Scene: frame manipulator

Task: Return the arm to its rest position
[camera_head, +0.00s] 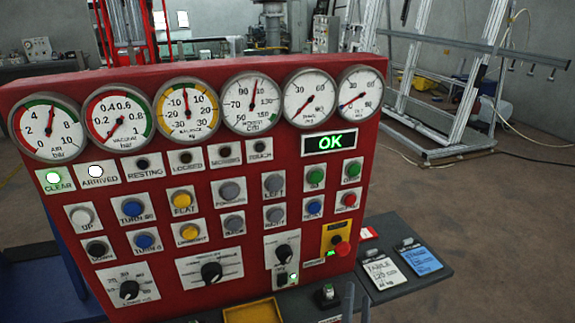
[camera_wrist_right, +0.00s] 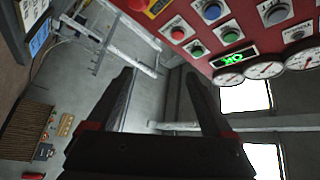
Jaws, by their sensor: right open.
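My right gripper (camera_head: 357,298) shows only by its fingertips at the bottom edge of the head view, in front of the lower right of the red control panel (camera_head: 240,80). In the right wrist view the right gripper (camera_wrist_right: 160,85) is open, its two dark fingers spread with nothing between them. The panel appears upside down beyond the fingers at upper right, apart from them. The rest of the right arm is out of the head view. My left gripper is in neither view.
The panel carries several gauges, knobs and buttons, a green OK display (camera_head: 330,142) and a red emergency button (camera_head: 342,249). A dark shelf with a white card (camera_head: 383,272) and a blue card (camera_head: 421,261) juts out at right. Open floor (camera_head: 490,190) and a metal frame (camera_head: 450,80) lie beyond.

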